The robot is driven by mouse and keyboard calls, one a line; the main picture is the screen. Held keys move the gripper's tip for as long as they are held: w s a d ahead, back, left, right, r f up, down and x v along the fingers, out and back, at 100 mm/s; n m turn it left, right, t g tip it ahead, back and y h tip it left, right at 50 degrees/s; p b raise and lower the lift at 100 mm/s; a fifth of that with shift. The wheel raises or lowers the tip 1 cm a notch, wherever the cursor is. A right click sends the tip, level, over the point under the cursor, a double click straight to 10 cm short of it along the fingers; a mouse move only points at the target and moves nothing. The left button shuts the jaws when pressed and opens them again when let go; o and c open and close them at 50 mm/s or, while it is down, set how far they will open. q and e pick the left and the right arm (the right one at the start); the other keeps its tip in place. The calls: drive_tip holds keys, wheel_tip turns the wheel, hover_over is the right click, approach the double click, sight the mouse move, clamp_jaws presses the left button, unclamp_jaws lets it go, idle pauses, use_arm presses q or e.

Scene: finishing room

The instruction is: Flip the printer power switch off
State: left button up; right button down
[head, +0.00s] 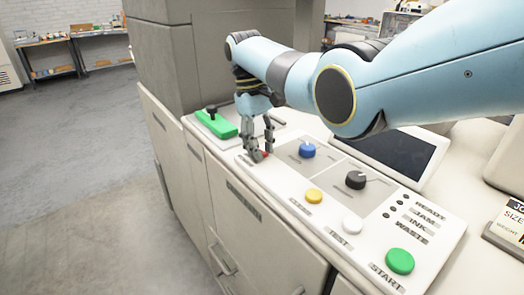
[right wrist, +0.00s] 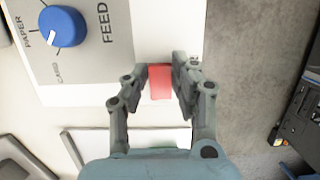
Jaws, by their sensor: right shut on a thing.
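The printer's light control panel (head: 340,232) slopes along the counter in the head view. A small red switch (head: 265,154) sits at its far left corner, mostly hidden by the fingers. My right gripper (head: 257,155) reaches down onto it. In the right wrist view the red switch (right wrist: 160,82) lies between the two fingertips of my right gripper (right wrist: 160,88), which are closed around it. The wording beside the switch is too covered to read. My left gripper is in neither view.
Blue (head: 307,150) and black (head: 356,180) knobs and yellow (head: 314,196), white (head: 352,224) and green (head: 400,261) buttons stand on the panel. A green block with a black lever (head: 217,124) is beyond it. A dark screen (head: 395,152) is behind.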

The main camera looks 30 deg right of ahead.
drive_tip(key=c, duration=1.1)
unclamp_jaws()
drive_tip(key=v, duration=0.7)
drive_tip(key=shift+w+r, duration=0.1)
drive_tip(key=shift+r, duration=0.1)
drive_tip(key=shift+a, duration=0.1)
